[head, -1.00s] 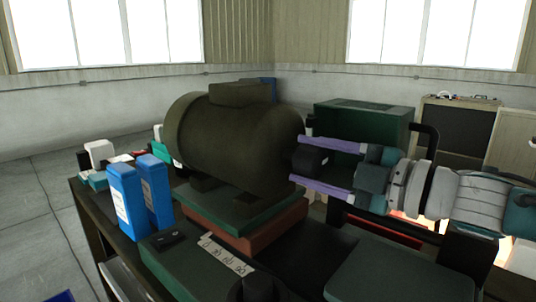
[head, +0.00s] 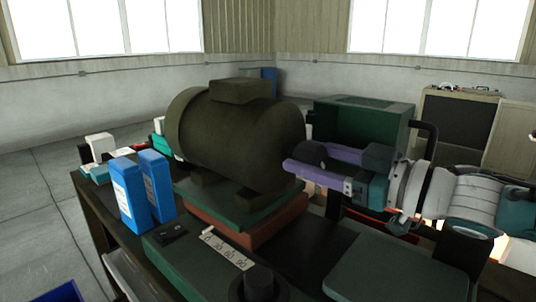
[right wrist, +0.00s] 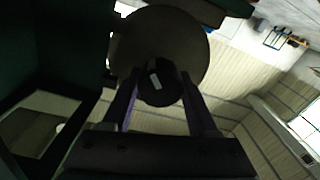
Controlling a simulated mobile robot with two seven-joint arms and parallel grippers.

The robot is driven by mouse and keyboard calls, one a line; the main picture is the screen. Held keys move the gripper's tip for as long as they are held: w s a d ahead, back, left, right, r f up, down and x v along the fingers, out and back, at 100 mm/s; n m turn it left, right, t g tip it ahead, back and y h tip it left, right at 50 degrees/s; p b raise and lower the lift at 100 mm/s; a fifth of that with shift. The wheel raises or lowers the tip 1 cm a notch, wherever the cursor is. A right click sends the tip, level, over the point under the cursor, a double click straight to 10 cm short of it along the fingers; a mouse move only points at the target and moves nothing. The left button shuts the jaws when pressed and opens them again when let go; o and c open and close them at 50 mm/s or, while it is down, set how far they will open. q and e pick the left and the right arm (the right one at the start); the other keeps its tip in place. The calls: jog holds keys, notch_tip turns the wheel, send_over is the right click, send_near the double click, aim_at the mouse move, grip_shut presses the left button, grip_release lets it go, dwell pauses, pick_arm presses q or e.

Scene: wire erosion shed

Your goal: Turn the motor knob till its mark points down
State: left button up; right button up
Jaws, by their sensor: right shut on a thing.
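The big dark olive motor (head: 235,135) stands on a green and red-brown base on the bench. Its black knob (head: 311,154) sticks out of the right end, partly hidden by my gripper. My right gripper (head: 308,160), with purple fingers, comes in from the right and is shut on the knob. In the right wrist view the knob (right wrist: 162,88) sits between the two fingers, in front of the motor's round end face (right wrist: 185,45). A short white mark (right wrist: 154,80) shows on the knob, left of its middle and slightly tilted. Its true direction is hard to tell. My left gripper is out of view.
Two blue boxes (head: 129,195) stand left of the motor. In front lie a dark green panel with a white numbered strip (head: 227,249) and a black round part (head: 258,286). A green box-shaped unit (head: 365,125) stands behind my right gripper.

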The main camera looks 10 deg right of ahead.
jog(key=m, duration=0.4)
jog(key=shift+m, duration=1.9)
jog(key=o, duration=1.4)
jog(key=shift+c, duration=0.2)
jog(key=shift+d, duration=0.1)
jog(key=v, duration=0.9)
jog(key=shift+s+d, duration=0.2)
jog(key=shift+s, duration=0.15)
